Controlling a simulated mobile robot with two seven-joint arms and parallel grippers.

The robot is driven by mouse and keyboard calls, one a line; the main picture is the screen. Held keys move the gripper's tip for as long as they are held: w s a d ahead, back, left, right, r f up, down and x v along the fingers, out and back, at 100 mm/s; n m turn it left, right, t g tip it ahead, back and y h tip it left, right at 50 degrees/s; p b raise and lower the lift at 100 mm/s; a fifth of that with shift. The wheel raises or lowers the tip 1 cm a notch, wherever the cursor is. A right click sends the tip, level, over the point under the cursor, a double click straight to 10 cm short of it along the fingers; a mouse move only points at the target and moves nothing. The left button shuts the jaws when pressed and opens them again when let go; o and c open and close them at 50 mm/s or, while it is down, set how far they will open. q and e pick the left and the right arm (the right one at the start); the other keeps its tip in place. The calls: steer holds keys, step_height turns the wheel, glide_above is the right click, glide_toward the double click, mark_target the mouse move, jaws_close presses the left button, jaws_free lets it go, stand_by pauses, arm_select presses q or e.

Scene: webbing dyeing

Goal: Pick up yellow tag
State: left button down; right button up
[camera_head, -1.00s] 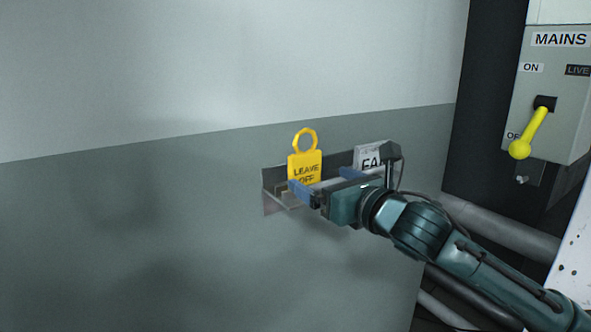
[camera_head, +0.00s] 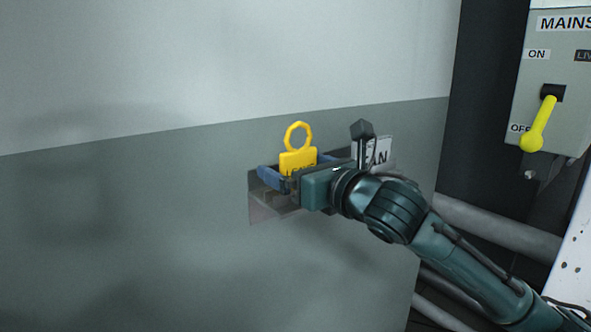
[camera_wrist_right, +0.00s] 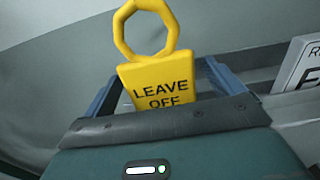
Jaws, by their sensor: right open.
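The yellow tag (camera_head: 298,160) reads "LEAVE OFF" and has a ring at its top. It stands upright in a grey wall holder (camera_head: 262,208). My right gripper (camera_head: 296,166) is open, with its blue fingers on either side of the tag. In the right wrist view the yellow tag (camera_wrist_right: 158,84) stands between the two blue fingers, with a gap visible at the right finger; contact at the left finger is unclear. The tag's lower part is hidden behind the gripper body. My left gripper is not in view.
A white sign (camera_head: 378,152) stands at the holder's right end, partly hidden by my wrist. A mains box (camera_head: 555,75) with a yellow lever (camera_head: 540,125) is at the right. Grey pipes (camera_head: 500,230) run below it. The wall left of the holder is clear.

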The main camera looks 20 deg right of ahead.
steer(key=shift+c, duration=0.4)
steer(key=c, duration=1)
steer(key=shift+o, duration=0.2)
